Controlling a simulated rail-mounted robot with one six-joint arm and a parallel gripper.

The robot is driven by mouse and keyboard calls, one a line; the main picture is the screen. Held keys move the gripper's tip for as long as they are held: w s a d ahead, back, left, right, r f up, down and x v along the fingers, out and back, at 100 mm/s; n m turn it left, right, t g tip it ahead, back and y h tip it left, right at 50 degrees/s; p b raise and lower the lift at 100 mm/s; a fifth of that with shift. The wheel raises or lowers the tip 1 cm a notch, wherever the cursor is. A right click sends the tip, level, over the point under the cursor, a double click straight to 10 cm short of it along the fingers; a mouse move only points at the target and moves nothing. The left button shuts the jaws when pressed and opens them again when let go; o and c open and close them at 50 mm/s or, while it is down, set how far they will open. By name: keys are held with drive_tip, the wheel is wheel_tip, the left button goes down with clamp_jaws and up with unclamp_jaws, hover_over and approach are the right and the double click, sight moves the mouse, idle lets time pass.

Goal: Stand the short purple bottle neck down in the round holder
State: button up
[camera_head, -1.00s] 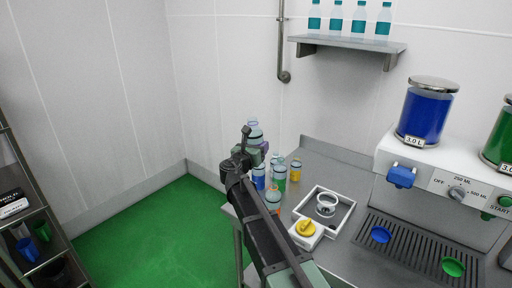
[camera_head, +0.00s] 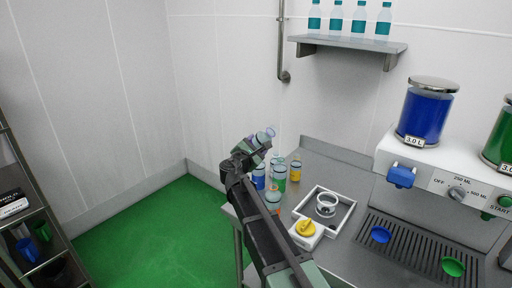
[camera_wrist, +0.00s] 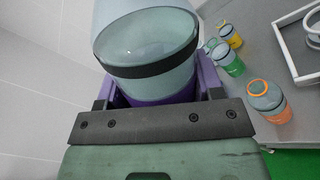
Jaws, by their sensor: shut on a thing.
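My gripper (camera_head: 250,152) is shut on the short purple bottle (camera_head: 262,138) and holds it in the air, left of and above the round holder (camera_head: 326,212). In the head view the bottle is tilted, its clear end pointing up and right. In the wrist view the bottle (camera_wrist: 150,58) fills the space ahead of the gripper (camera_wrist: 155,98), with a clear round end, a dark band and purple below. The jaws hide part of it. The round holder is a pale ring inside a white square frame, and looks empty.
Several small bottles stand on the counter below my gripper, including a green one (camera_head: 279,174), a yellow one (camera_head: 295,170) and an orange one (camera_wrist: 268,101). The dispenser (camera_head: 440,180) stands right.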

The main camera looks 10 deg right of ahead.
drive_tip(key=m, duration=1)
drive_tip(key=m, duration=0.6)
drive_tip(key=shift+m, duration=0.3)
drive_tip(key=m, duration=0.3)
drive_tip(key=shift+m, duration=0.3)
drive_tip(key=m, duration=0.4)
drive_tip(key=shift+m, duration=0.3)
drive_tip(key=m, duration=0.3)
drive_tip(key=shift+m, duration=0.3)
